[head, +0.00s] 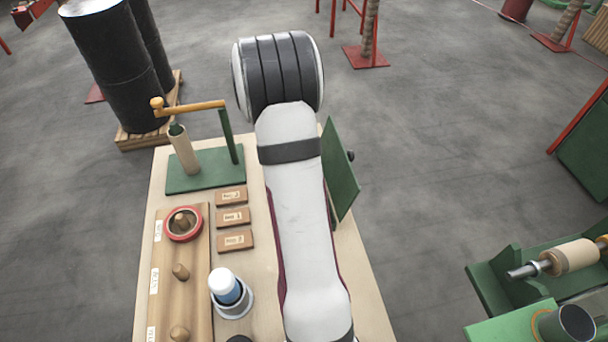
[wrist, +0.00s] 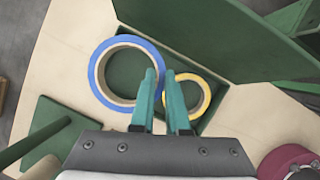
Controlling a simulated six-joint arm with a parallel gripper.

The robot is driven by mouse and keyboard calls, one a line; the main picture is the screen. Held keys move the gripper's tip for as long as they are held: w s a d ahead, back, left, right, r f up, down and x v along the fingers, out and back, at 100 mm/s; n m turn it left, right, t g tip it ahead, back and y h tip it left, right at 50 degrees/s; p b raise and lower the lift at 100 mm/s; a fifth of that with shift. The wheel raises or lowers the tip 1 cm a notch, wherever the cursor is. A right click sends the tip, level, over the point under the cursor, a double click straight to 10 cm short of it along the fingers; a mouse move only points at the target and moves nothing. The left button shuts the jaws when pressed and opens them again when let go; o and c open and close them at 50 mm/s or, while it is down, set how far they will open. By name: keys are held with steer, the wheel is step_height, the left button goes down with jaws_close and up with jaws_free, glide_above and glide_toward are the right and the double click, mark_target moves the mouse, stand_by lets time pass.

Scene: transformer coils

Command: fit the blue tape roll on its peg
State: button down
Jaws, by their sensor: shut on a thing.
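In the wrist view the blue tape roll (wrist: 122,41) shows as a ring with a tan core, over a green tray (wrist: 125,68). My gripper (wrist: 161,75) is shut on the near right wall of this roll, one finger inside the ring and one outside. A yellow tape roll (wrist: 207,95) is beside it, partly behind the right finger. In the head view a wooden board (head: 160,275) carries a row of pegs. The far peg wears a red tape roll (head: 169,231); the middle peg (head: 181,271) and near peg (head: 180,333) are bare. My arm hides the gripper and blue roll there.
A white-capped bottle (head: 224,287) stands in a grey holder right of the board. Several labelled wooden blocks (head: 233,216) lie beyond it. A green stand (head: 205,171) with an orange crank is at the far left of the table. A tilted green panel (head: 340,170) rises right of my arm.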

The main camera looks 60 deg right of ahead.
steer(key=w+a+r+m+g+y, duration=0.15)
steer(key=w+a, duration=0.35)
steer(key=a, duration=1)
steer(key=w+a+m+h, duration=0.1)
steer(key=w+a+m, duration=0.3)
steer(key=a, duration=1)
steer(key=shift+m+y, duration=0.25)
steer(key=shift+y, duration=0.2)
steer(key=shift+s+a+f, duration=0.25)
steer(key=shift+a+f, duration=0.45)
steer(key=shift+a, duration=0.9)
steer(key=shift+s+a+f, duration=0.2)
steer(key=shift+a+f, duration=0.45)
steer(key=shift+a, duration=0.9)
steer(key=shift+s+a+f, duration=0.25)
steer(key=shift+a+f, duration=0.45)
steer(key=shift+a, duration=0.9)
steer(key=shift+f, duration=1.75)
steer(key=shift+f, duration=0.2)
